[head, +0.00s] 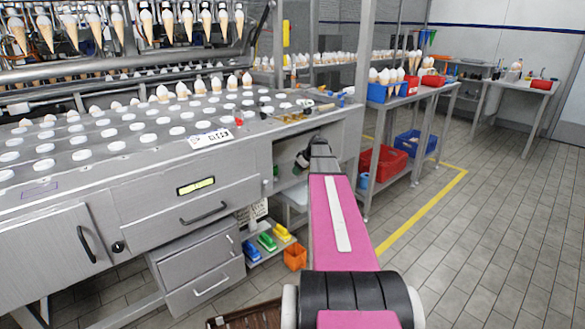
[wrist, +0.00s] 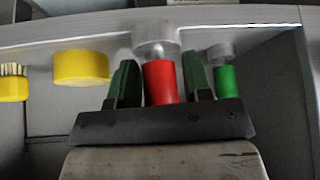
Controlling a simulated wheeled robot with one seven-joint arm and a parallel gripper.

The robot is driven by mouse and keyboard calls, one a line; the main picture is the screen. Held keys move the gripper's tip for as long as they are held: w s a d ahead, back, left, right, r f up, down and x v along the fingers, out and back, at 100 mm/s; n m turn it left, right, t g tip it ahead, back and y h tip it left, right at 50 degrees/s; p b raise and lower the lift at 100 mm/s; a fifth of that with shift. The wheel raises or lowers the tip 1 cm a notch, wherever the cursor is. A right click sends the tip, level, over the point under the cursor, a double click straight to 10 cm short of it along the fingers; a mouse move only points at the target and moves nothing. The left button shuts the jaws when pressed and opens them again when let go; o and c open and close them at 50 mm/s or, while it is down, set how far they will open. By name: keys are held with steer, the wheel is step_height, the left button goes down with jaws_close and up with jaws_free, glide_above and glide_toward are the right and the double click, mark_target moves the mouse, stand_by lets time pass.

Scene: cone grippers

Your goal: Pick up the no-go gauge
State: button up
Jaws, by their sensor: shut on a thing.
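The no-go gauge (wrist: 160,82) is a red cylinder with a silver metal end, seen in the wrist view. My gripper (wrist: 158,72) has its two dark green fingers shut on either side of the red body. In the head view my gripper (head: 303,157) reaches into the open shelf space under the machine's counter, and the gauge cannot be made out there. Whether the gauge touches the shelf is not clear.
In the wrist view a green cylinder with a silver end (wrist: 224,80) stands close right of my gripper. A yellow cylinder (wrist: 81,68) and a yellow brush (wrist: 13,82) are to the left. The cabinet wall (head: 345,135) is close on the right.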

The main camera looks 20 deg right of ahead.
steer(key=s+d, duration=0.6)
steer(key=s, duration=0.3)
steer(key=shift+s, duration=0.4)
